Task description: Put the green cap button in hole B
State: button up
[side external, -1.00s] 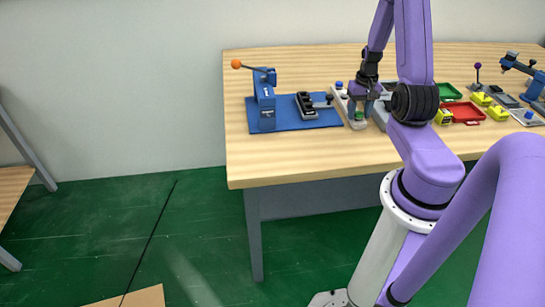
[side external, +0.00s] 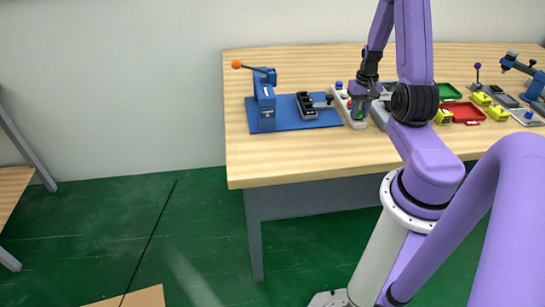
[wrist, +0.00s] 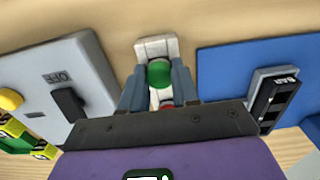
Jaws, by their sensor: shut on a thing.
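The green cap button (wrist: 159,73) shows in the wrist view as a round green top between the two blue-grey fingers of my gripper (wrist: 157,82). My gripper is shut on it. In the side view my gripper (side external: 360,105) is over the pale narrow holder (side external: 356,124), with green showing at its fingers. The holder's white end (wrist: 155,46) shows just beyond the green cap in the wrist view. A red button (wrist: 166,104) is partly visible below the green cap. I cannot make out hole B or its label in either view.
A blue press (side external: 264,100) with an orange knob stands on a blue base at left. A dark block fixture (side external: 306,105) sits beside the holder. A grey switch box (wrist: 70,95) is at left in the wrist view. Green and red trays (side external: 464,112) lie to the right.

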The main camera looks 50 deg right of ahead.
aim_at(359, 112)
jog(key=shift+r, duration=2.4)
jog(key=w+a+r, duration=0.2)
jog(key=w, duration=0.7)
jog(key=w+a+r, duration=0.2)
jog(key=w+r, duration=0.1)
jog(key=w, duration=0.6)
jog(key=shift+w+d+f, duration=0.1)
jog(key=shift+f, duration=1.55)
jog(key=shift+w+d+f, duration=0.1)
jog(key=shift+f, duration=1.5)
jog(key=shift+f, duration=0.75)
jog(key=o, duration=1.5)
